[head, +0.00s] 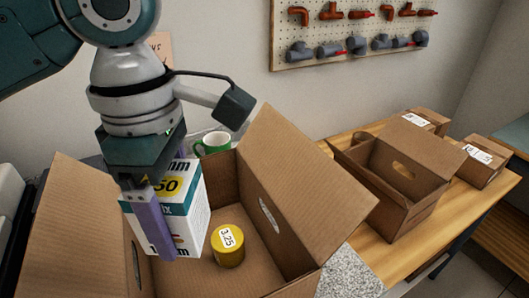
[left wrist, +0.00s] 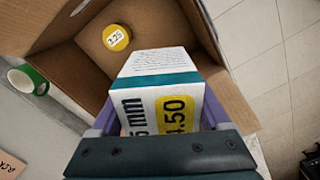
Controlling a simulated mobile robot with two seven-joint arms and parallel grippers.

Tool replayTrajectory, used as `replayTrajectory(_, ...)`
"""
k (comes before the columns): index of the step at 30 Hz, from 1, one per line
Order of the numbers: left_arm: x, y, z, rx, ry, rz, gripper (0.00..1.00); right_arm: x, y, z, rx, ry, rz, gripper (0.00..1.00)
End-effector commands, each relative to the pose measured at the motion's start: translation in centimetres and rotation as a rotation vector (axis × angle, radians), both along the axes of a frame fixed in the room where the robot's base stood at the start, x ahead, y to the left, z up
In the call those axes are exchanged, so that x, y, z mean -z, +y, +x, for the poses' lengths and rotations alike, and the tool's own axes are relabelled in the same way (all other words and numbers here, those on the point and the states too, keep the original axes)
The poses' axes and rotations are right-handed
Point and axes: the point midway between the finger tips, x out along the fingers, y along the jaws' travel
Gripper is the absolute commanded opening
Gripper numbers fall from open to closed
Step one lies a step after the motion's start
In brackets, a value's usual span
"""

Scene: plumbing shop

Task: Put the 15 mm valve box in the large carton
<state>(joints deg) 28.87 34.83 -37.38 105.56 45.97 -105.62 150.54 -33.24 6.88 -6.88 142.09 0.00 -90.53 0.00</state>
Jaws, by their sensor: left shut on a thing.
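The valve box (head: 185,205) is white and teal with a yellow price label; "mm" shows on it. My left gripper (head: 168,240) is shut on it, a purple finger across its near side in the head view. The box is upright, held over the opening of the large carton (head: 310,165), its lower part at the carton's mouth. In the left wrist view the valve box (left wrist: 160,85) sits between the purple fingers, with the carton's inside (left wrist: 165,25) beyond. I cannot tell how far it is above the floor. My right gripper is out of view.
A yellow roll (head: 228,246) marked 3.25 lies on the carton's floor, right of the held box. A smaller open carton (head: 400,170) and small brown boxes (head: 482,165) stand on the wooden bench at right.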

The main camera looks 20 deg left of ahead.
Motion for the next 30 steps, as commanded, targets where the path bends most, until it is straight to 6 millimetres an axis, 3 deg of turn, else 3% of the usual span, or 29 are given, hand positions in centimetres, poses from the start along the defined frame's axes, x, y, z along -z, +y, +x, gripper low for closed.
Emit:
replayTrajectory(1, 1.5, 0.2, -0.3, -0.044, 0.0, 0.001, 0.08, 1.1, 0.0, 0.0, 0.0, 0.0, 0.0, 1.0)
replayTrajectory(8, 5.5, 0.6, -0.6, -0.113, 0.004, 0.007, 0.08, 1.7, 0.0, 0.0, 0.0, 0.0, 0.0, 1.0)
replayTrajectory(18, 15.3, 0.5, -0.6, -0.109, 0.002, 0.006, 0.08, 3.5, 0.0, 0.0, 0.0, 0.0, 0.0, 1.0)
replayTrajectory(30, 20.6, 0.5, -0.5, -0.107, 0.001, 0.004, 0.08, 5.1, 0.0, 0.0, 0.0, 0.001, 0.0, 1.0)
